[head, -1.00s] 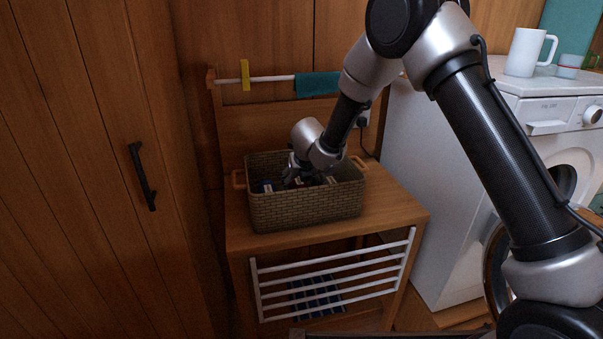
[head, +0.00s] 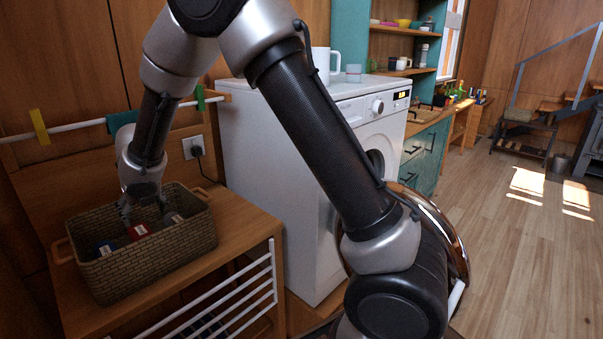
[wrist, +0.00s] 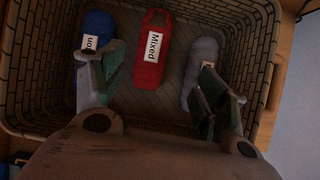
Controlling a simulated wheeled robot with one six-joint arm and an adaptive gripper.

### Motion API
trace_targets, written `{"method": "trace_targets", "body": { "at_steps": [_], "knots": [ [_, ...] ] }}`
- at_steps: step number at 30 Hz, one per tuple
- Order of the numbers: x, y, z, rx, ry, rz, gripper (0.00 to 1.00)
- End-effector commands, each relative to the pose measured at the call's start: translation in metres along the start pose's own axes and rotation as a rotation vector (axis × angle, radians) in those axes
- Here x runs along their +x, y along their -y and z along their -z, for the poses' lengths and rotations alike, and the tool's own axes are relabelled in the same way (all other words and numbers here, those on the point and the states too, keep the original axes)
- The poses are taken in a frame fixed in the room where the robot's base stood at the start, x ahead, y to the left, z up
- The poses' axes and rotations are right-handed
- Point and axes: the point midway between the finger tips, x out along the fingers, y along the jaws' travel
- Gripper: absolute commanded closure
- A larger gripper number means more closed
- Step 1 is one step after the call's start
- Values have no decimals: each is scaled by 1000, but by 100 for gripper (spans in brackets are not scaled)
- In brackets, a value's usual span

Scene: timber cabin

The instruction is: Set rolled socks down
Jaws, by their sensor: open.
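A woven basket (head: 150,262) stands on a wooden bench and holds three rolled socks. In the wrist view a blue roll (wrist: 98,28) lies at left, a red roll labelled "Mixed" (wrist: 153,72) in the middle, and a grey roll (wrist: 203,62) at right. The red roll (head: 139,231) also shows in the head view. My gripper (wrist: 160,85) is inside the basket mouth, its two fingers spread wide with nothing held between them. The red roll lies beyond the gap between the fingers. The fingers partly cover the blue and grey rolls.
The wooden bench (head: 240,221) has bare room right of the basket. A white rail rack (head: 235,288) is on its front. A washing machine (head: 275,150) with a mug (head: 321,62) on top stands to the right. A rail with clips (head: 70,128) runs behind the basket.

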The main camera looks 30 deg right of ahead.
Motion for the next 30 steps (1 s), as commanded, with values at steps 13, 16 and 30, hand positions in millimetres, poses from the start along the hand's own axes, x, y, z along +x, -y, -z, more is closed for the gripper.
{"method": "trace_targets", "body": {
  "at_steps": [13, 16, 30],
  "knots": [
    [-259, 266, 77, 1783, 190, 228, 27],
    [-309, 294, 140, 2247, 224, 244, 27],
    [-377, 281, 297, -2932, -168, -212, 27]
  ]
}}
